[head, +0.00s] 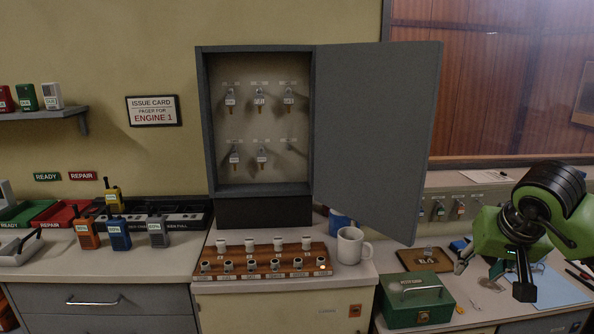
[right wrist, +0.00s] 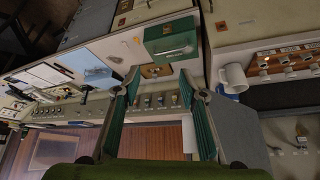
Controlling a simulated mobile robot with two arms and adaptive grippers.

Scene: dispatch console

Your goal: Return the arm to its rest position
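My right arm comes in from the right in the head view, green with dark joints. Its gripper (head: 492,274) hangs over the right-hand counter, to the right of the green cash box (head: 414,300). In the right wrist view the two teal fingers of the gripper (right wrist: 160,76) stand wide apart with nothing between them. The green box also shows beyond them in that view (right wrist: 171,40). My left arm and left gripper are not in view.
The grey key cabinet (head: 258,190) stands with its door (head: 375,140) swung open to the right. A white mug (head: 350,246) and a wooden peg board (head: 262,264) are below it. Radios (head: 118,234) stand at left. A blue sheet (head: 556,288) lies below my right arm.

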